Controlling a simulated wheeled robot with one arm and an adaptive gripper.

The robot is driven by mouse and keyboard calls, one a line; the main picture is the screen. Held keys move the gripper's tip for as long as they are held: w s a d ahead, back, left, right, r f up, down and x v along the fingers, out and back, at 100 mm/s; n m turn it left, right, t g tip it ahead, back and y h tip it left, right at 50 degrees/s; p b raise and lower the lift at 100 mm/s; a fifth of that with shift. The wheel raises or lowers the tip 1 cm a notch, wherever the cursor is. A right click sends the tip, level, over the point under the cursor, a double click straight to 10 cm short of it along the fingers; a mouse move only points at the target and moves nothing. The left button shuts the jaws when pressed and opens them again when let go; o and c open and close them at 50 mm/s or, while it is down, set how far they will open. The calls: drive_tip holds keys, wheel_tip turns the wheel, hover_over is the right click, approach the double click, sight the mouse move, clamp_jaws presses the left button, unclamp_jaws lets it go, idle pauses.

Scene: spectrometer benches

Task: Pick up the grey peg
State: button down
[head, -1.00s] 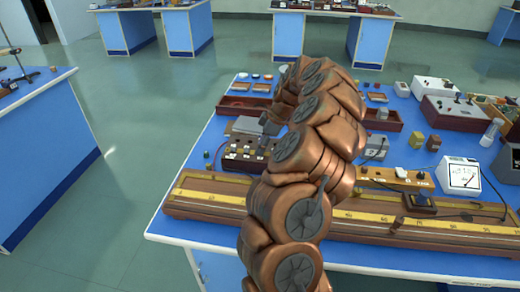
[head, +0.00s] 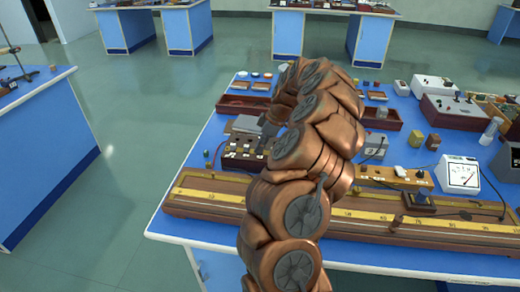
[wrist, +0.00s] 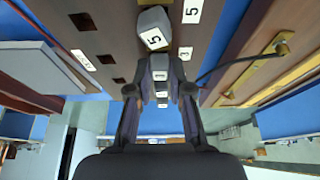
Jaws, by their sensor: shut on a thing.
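The wooden box (head: 238,163) with a row of small numbered pegs lies on the blue bench, left of my arm in the head view. My gripper (wrist: 161,66) is at this row in the wrist view. Its two fingers are shut on a small grey peg (wrist: 160,63) with a white label between the tips. A larger-looking grey peg (wrist: 153,27) marked 5 stands just beyond the fingertips. More labelled pegs show in line between the fingers. In the head view the gripper (head: 262,142) is small and partly behind my arm; whether the peg is clear of its hole cannot be told.
A long wooden rail with a yellow scale (head: 350,218) runs along the bench front. A white meter (head: 459,174) stands at right. A grey plate (wrist: 36,66) lies beside the box in the wrist view. Open floor (head: 110,185) lies to the left.

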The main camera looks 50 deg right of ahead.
drive_tip(key=shift+r, duration=0.15)
drive_tip(key=shift+r+b, duration=0.7)
drive_tip(key=shift+r, duration=0.95)
drive_tip(key=s+a+b, duration=0.1)
drive_tip(key=s+a, duration=0.1)
drive_tip(key=a, duration=0.2)
drive_tip(key=s+a+r+b, duration=0.1)
drive_tip(key=s+a, duration=0.1)
drive_tip(key=a, duration=0.3)
drive_tip(key=s+a+b, duration=0.1)
drive_tip(key=s+a, duration=0.2)
drive_tip(key=a, duration=0.1)
drive_tip(key=shift+s+a+r+b, duration=0.1)
drive_tip(key=shift+a+r+b, duration=0.05)
drive_tip(key=shift+a+b, duration=0.15)
drive_tip(key=shift+s+a+r, duration=0.1)
drive_tip(key=shift+r, duration=0.7)
drive_tip(key=shift+s+a+r, duration=0.1)
drive_tip(key=shift+r, duration=0.7)
